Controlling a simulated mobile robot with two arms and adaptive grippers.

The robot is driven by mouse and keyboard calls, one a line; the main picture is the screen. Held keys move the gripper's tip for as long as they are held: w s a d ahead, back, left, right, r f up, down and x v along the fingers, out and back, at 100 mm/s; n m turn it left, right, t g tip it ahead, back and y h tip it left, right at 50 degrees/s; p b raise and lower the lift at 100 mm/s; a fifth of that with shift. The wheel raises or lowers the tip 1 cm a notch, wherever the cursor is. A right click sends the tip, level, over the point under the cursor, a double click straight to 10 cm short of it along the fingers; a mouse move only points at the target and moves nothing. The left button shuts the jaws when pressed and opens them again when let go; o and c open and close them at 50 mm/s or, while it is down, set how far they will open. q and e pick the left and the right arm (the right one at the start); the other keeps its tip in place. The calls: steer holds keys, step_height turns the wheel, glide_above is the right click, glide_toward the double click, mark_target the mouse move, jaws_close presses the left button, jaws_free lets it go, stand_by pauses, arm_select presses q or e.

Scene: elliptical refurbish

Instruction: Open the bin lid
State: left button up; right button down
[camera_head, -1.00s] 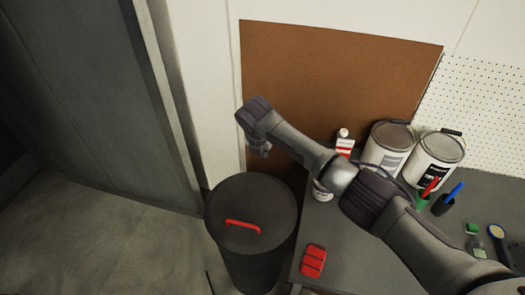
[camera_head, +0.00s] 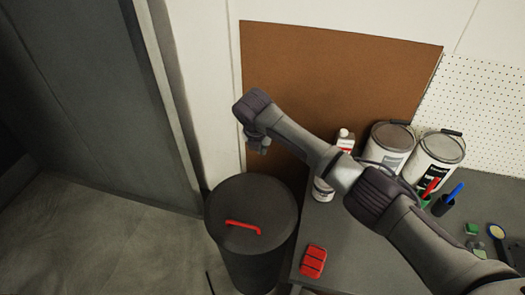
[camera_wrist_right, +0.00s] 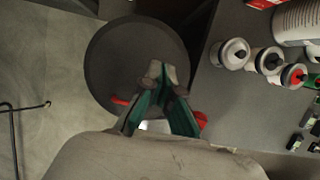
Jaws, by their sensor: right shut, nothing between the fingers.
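The dark round bin (camera_head: 258,268) stands on the floor at the left end of the workbench, with its lid (camera_head: 255,195) lying flat on top. A red handle (camera_head: 243,228) crosses the front part of the lid. My right gripper (camera_head: 260,146) is above the back of the lid, apart from it. In the right wrist view the shut, empty fingers (camera_wrist_right: 157,70) overlap the lid (camera_wrist_right: 110,60). They hide most of the handle, and one red end (camera_wrist_right: 119,101) shows at their left. My left gripper is out of view.
The grey workbench (camera_head: 350,245) is right of the bin. It carries a red block (camera_head: 313,262), a white bottle (camera_head: 322,190), paint cans (camera_head: 437,160) and small tools. A brown board (camera_head: 320,75) leans behind. Open floor (camera_head: 110,245) lies left of the bin.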

steer(key=d+v, duration=0.1)
steer(key=v, duration=0.8)
steer(key=s+f+m+y, duration=0.4)
steer(key=s+f+m, duration=0.85)
steer(key=s, duration=0.25)
steer(key=s+d+f+m+h, duration=0.1)
steer(key=s+d+f+m, duration=0.1)
steer(key=s+d+m, duration=0.75)
steer(key=s+d+f+m+h, duration=0.2)
steer(key=s+d+m, duration=0.65)
steer(key=s, duration=0.25)
step_height(320, 180, down, 29)
steer(key=s+g+b, duration=0.2)
steer(key=s+d+f+b, duration=0.1)
steer(key=s+d+f, duration=0.1)
steer(key=s+f, duration=1.4)
steer(key=shift+d+f+g, duration=0.25)
steer(key=shift+g, duration=0.15)
